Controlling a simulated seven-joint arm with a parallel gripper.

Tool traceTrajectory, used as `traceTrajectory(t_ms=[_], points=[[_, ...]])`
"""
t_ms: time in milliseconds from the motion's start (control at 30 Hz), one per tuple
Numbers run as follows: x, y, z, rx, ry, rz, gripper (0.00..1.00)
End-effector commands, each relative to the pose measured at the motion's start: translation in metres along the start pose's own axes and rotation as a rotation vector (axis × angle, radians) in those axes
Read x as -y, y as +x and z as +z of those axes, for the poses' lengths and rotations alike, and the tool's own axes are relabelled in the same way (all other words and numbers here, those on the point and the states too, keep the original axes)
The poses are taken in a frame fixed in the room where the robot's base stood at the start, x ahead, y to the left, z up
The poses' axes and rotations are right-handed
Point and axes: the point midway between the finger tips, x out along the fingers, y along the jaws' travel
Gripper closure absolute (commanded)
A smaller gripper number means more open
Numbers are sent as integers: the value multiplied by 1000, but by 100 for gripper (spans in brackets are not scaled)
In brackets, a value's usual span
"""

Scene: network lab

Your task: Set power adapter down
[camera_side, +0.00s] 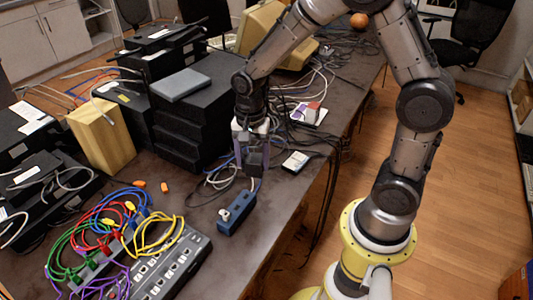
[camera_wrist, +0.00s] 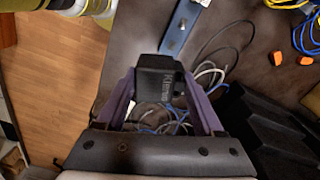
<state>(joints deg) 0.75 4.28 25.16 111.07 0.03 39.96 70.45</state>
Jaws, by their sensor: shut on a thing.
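The black power adapter (camera_wrist: 156,76) is held between the purple fingers of my gripper (camera_wrist: 160,88) in the wrist view. In the side view the adapter (camera_side: 254,160) is a small dark block at my gripper (camera_side: 252,150), near the middle of the table. A small blue power strip (camera_side: 237,213) lies on the table in front of the adapter; it also shows in the wrist view (camera_wrist: 184,27). I cannot tell how far the adapter's underside is from the table.
A stack of black boxes (camera_side: 182,126) stands just left of my gripper. A grey switch (camera_side: 176,262) with coloured cables lies at the front. Loose cables (camera_side: 222,180) run near the gripper. Bare table (camera_side: 185,195) shows left of the blue strip.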

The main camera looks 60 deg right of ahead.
Motion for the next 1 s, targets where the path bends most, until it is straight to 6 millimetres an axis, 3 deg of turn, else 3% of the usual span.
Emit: traceTrajectory(t_ms=[300,600,767,1000], points=[[-55,-2,-83,2,133,-3,96],[-98,-4,-125,-1,304,-10,96],[-98,-1,-136,-2,328,-10,96],[-68,20,-170,-1,327,-9,96]])
